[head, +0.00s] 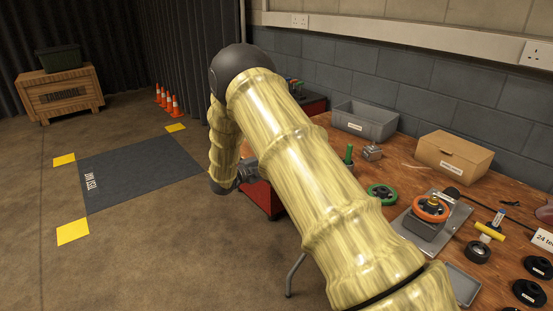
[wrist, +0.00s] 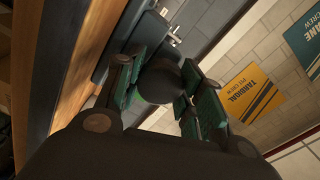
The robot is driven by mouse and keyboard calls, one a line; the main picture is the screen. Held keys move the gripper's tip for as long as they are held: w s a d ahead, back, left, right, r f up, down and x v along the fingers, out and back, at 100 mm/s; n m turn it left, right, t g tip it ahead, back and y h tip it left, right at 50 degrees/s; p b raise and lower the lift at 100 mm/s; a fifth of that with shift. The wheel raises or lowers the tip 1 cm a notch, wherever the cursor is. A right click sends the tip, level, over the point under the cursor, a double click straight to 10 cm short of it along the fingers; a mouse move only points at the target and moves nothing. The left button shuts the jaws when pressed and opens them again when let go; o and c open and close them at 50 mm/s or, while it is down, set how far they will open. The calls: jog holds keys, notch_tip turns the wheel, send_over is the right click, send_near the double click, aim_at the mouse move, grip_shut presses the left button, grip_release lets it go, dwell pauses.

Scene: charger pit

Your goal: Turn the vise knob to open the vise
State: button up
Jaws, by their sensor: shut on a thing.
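My gripper (wrist: 163,88) is shut in the wrist view, its green-padded fingers on either side of a dark round knob (wrist: 160,80). The knob sits between the finger pads, and its far side is hidden. In the head view my arm runs over the bench's left end and bends down to my gripper (head: 246,171) beside the bench's end. The arm covers much of that area, so the vise body and the knob cannot be made out there.
The wooden bench (head: 405,155) holds a grey bin (head: 364,121), a cardboard box (head: 455,155), a green wheel (head: 382,194), an orange wheel (head: 431,208) and several black parts. A red cabinet (head: 262,198) stands under its left end. The floor with a dark mat (head: 140,168) is open at left.

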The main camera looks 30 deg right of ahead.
jog(key=n+p, duration=0.2)
jog(key=n, duration=0.2)
jog(key=shift+w+r+n, duration=0.1)
jog(key=shift+r+n, duration=0.05)
jog(key=shift+n, duration=0.15)
jog(key=n+p, duration=0.2)
jog(key=n, duration=0.3)
jog(key=n+p, duration=0.2)
jog(key=n, duration=0.3)
jog(key=n+p, duration=0.2)
jog(key=n, duration=0.2)
jog(key=shift+n, duration=0.3)
jog(key=n+p, duration=0.1)
jog(key=n, duration=0.3)
jog(key=shift+w, duration=0.1)
jog(key=n+p, duration=0.1)
jog(key=n, duration=0.4)
jog(key=shift+p, duration=0.3)
jog(key=n, duration=0.3)
jog(key=n+p, duration=0.1)
jog(key=n, duration=0.1)
jog(key=shift+f, duration=0.25)
jog(key=n, duration=0.4)
jog(key=shift+f+p, duration=0.1)
jog(key=shift+p, duration=0.3)
jog(key=shift+n, duration=0.5)
